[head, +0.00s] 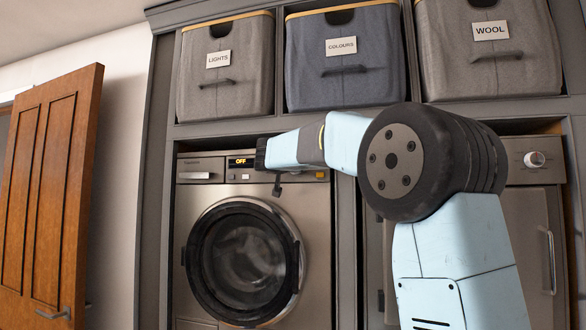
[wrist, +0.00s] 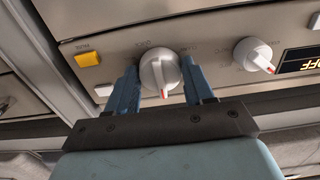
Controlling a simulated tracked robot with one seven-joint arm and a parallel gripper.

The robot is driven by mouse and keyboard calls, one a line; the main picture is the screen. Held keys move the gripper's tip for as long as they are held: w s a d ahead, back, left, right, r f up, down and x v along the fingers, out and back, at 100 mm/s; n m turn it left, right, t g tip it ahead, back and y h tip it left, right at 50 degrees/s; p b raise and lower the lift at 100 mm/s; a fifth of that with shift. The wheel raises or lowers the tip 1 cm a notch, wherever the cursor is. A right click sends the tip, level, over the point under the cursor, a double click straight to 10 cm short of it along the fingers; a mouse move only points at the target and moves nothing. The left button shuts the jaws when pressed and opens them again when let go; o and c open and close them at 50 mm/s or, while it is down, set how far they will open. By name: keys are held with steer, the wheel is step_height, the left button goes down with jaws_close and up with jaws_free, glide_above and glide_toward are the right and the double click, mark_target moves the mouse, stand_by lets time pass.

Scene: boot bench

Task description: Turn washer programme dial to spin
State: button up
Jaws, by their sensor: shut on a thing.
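The washer (head: 318,225) stands left of centre in the head view, with its round glass door (head: 243,262) shut. Its display (head: 240,162) reads OFF; part of it also shows at the right edge of the wrist view (wrist: 300,66). My gripper (wrist: 160,70) is at the control panel, its two blue fingers on either side of a white dial (wrist: 158,72) and shut on it. The dial's red mark points down in the wrist view; the lettering around it is too blurred to read. My arm hides this dial in the head view.
A second white dial (wrist: 252,54) with a red mark sits right of the held one. A yellow button (wrist: 88,59) is to its left. Fabric bins labelled LIGHTS (head: 222,85), COLOURS (head: 345,70) and WOOL (head: 490,60) sit above. A wooden door (head: 50,190) stands at left.

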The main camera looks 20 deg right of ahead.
steer(key=c, duration=0.4)
steer(key=shift+o, duration=0.2)
steer(key=shift+n, duration=0.4)
steer(key=shift+a+f+n, duration=0.1)
steer(key=shift+n, duration=7.4)
steer(key=o, duration=0.8)
steer(key=shift+w+a, duration=0.1)
steer(key=shift+o, duration=1.1)
